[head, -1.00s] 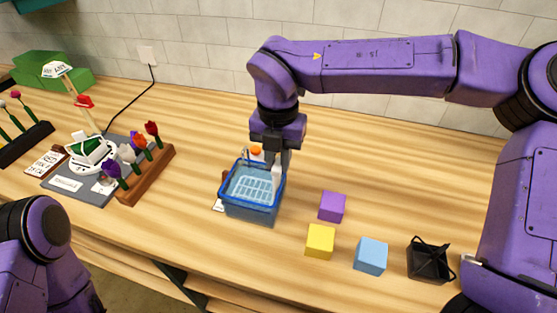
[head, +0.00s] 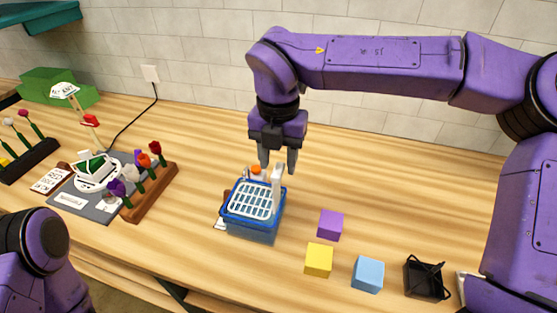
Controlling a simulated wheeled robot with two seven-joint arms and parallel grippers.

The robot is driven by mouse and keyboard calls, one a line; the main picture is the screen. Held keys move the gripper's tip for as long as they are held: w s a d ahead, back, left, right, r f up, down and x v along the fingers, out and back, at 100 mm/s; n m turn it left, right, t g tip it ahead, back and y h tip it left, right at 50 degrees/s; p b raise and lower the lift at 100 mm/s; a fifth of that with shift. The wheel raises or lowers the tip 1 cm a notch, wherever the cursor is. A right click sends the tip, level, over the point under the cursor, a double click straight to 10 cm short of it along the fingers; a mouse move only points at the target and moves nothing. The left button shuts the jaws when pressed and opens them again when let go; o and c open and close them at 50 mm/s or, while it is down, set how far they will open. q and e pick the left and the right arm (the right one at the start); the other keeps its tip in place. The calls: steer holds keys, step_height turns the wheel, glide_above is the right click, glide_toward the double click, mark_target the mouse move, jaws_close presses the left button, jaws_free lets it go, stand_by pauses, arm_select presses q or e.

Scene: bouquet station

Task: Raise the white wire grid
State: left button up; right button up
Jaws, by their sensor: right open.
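The white wire grid (head: 249,201) lies level near the top rim of the blue basin (head: 251,234). Its white upright handle (head: 277,188) stands at the grid's right side. My right gripper (head: 278,163) is open, with its fingers pointing down just above the handle's top. A small gap seems to show between fingers and handle. What is in the basin under the grid is hidden. My left gripper is out of view; only part of my left arm shows at lower left.
Purple (head: 330,224), yellow (head: 319,260) and light blue (head: 368,274) cubes and a black holder (head: 425,279) stand right of the basin. A wooden flower rack (head: 150,192) stands left. An orange-topped item (head: 257,171) is behind the basin.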

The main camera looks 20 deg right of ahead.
step_height(320, 180, up, 10)
steer(key=b, duration=0.1)
steer(key=shift+s+f, duration=0.1)
steer(key=shift+s, duration=0.1)
